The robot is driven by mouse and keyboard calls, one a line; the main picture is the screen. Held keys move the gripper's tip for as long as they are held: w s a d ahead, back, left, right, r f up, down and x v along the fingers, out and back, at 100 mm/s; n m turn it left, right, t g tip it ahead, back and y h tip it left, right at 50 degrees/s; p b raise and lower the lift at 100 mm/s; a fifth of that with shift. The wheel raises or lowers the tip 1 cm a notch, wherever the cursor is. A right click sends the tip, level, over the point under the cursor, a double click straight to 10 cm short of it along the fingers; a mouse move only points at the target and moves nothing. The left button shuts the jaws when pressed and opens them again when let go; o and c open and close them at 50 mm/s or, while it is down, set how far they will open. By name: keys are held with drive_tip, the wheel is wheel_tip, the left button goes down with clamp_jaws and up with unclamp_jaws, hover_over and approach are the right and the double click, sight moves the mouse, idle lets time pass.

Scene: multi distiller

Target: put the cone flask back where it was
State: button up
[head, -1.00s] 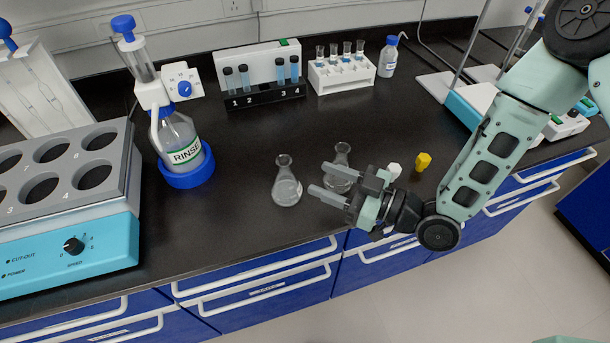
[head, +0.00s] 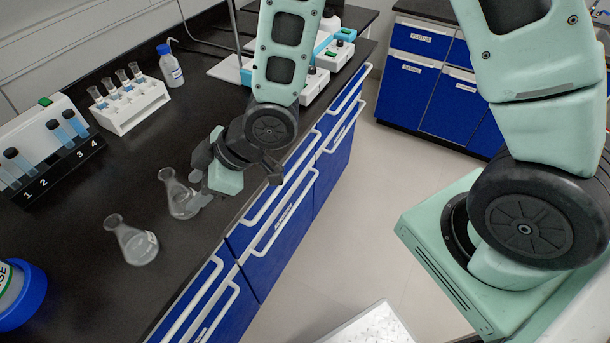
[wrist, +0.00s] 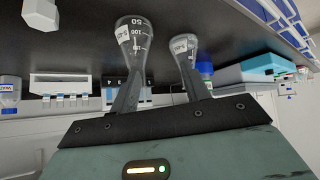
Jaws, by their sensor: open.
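Two clear cone flasks stand upright on the black bench in the head view. The left flask (head: 133,245) is nearer the camera, and the right flask (head: 178,198) is beside my gripper. Both appear upside down in the wrist view: one flask (wrist: 135,35) at the centre, the other flask (wrist: 184,45) to its right. My gripper (wrist: 160,72) is open, with its two fingers apart in the wrist view and overlapping the flask necks. Contact cannot be told. In the head view my gripper (head: 215,165) is just right of the right flask, its fingertips mostly hidden.
A white tube rack (head: 128,105), a numbered rack (head: 55,165) and a blue-capped bottle (head: 171,68) stand at the back. The rinse bottle's blue base (head: 22,300) is at lower left. Blue drawers with white handles (head: 262,250) line the bench front.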

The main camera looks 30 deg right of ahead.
drive_tip(key=s+d+r+m+g+h, duration=0.1)
drive_tip(key=s+d+r+m+h, duration=0.2)
drive_tip(key=s+d+r, duration=0.3)
drive_tip(key=s+d+r+m+g+h, duration=0.2)
drive_tip(key=s+d+r+m+h, duration=0.1)
drive_tip(key=s, duration=0.7)
drive_tip(key=d+r+h, duration=0.1)
drive_tip(key=d+r, duration=0.1)
drive_tip(key=d, duration=0.1)
drive_tip(key=shift+d+r+m+h, duration=0.3)
drive_tip(key=shift+r+m, duration=0.1)
